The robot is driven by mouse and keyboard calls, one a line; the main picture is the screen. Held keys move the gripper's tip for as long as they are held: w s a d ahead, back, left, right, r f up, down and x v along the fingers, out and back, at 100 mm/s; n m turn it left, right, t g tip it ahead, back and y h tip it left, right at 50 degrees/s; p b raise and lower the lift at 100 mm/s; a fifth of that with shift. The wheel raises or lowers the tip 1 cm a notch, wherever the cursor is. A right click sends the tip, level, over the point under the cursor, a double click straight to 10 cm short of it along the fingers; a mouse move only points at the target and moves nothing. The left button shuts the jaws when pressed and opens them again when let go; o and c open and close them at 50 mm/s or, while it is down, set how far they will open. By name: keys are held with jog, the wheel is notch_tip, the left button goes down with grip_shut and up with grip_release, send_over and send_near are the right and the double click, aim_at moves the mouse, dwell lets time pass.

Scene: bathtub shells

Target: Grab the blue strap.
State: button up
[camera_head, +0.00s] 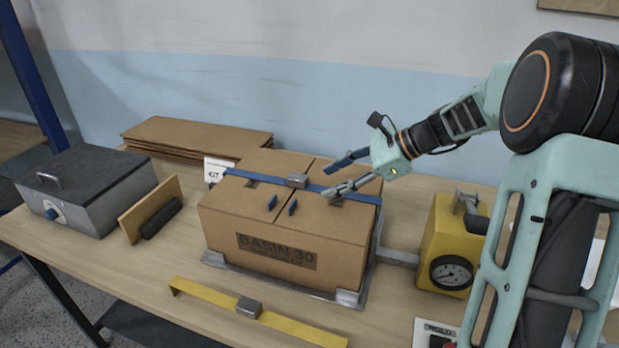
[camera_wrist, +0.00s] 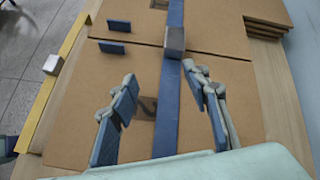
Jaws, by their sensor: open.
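A blue strap (camera_head: 252,177) runs across the top of a closed cardboard box (camera_head: 285,258) labelled "BASIN 30". A grey buckle (camera_head: 297,181) sits at its middle. In the wrist view the strap (camera_wrist: 166,115) runs lengthwise between my fingers, nearer the right one, with the buckle (camera_wrist: 175,41) beyond the fingertips. My gripper (camera_head: 336,174) is open and empty above the right part of the box top. In the wrist view both blue-padded fingers of my gripper (camera_wrist: 161,79) show, one on each side of the strap. Their exact height above it cannot be told.
Two small blue tabs (camera_head: 283,205) stand on the box top near the strap. A yellow gauge unit (camera_head: 449,240) stands right of the box. A yellow bar (camera_head: 200,292) with a grey block lies in front. A grey metal case (camera_head: 95,200) and flat cardboard (camera_head: 190,135) are left and behind.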

aim_at(299, 177)
jog(key=m, duration=0.1)
jog(key=w+m+y, duration=0.1)
jog(key=r+m+t, duration=0.1)
jog(key=shift+w+d+y, duration=0.3)
jog(key=shift+d+y, duration=0.05)
jog(key=shift+y, duration=0.05)
jog(key=shift+w+r+m+t+y, duration=0.3)
jog(key=shift+w+m+y, duration=0.15)
jog(key=shift+m, duration=0.45)
jog(key=x, duration=0.5)
jog(key=shift+a, duration=0.1)
jog(key=a, duration=0.1)
jog(key=a+f, duration=0.2)
jog(key=shift+w+a+p, duration=0.3)
jog(key=shift+a+p, duration=0.1)
jog(key=shift+w+a+f, duration=0.2)
jog(key=shift+w+a, duration=0.05)
jog(key=shift+a, duration=0.15)
grip_shut()
